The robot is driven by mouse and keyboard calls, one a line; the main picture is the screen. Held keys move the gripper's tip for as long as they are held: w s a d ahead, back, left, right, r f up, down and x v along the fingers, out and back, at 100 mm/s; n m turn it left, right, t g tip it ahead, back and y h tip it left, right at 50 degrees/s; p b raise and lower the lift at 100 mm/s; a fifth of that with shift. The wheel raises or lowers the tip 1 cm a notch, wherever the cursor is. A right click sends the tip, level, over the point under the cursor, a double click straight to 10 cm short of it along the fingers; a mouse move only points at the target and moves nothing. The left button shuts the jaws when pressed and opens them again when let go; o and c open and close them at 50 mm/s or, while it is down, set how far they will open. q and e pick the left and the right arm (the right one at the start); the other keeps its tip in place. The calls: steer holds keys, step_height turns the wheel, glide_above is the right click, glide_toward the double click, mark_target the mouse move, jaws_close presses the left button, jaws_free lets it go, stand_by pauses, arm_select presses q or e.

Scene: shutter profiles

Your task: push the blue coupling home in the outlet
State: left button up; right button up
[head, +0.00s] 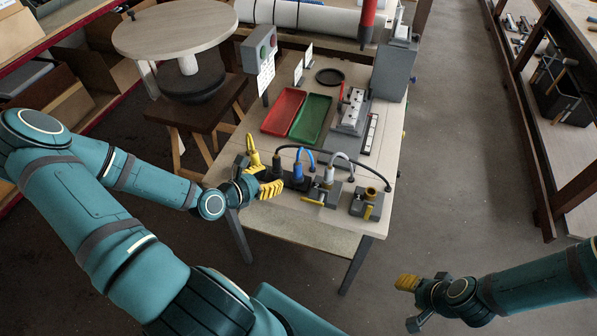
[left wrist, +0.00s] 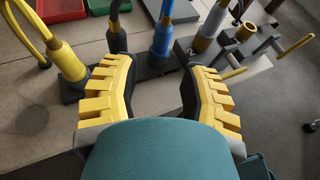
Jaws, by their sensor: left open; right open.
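The blue coupling (head: 298,170) stands upright with a blue hose curving from its top. It sits at a dark outlet block (head: 297,184) near the table's front edge; how deep it sits cannot be told. In the left wrist view the blue coupling (left wrist: 162,40) shows beyond and between my left gripper's fingers, with the dark outlet block (left wrist: 150,68) below it. My left gripper (head: 264,179) is open and empty, just left of the blue coupling, with no visible contact. My right gripper (head: 409,303) is open and empty, off the table at the lower right.
A yellow coupling (left wrist: 68,60) stands to the left of the blue one. A grey coupling (head: 329,175) and a brass-topped fitting (head: 370,193) stand to the right, with dark hoses arching behind. Red (head: 284,111) and green (head: 311,118) trays lie further back.

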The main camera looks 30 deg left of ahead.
mark_target(295, 169)
arm_select(q)
steer(key=x, duration=0.6)
steer(key=shift+b, duration=0.35)
steer(key=x, duration=0.4)
steer(key=shift+d, duration=0.3)
steer(key=shift+w+f+b, duration=0.25)
steer(key=shift+w+b, duration=0.05)
steer(key=shift+w, duration=0.25)
jaws_close()
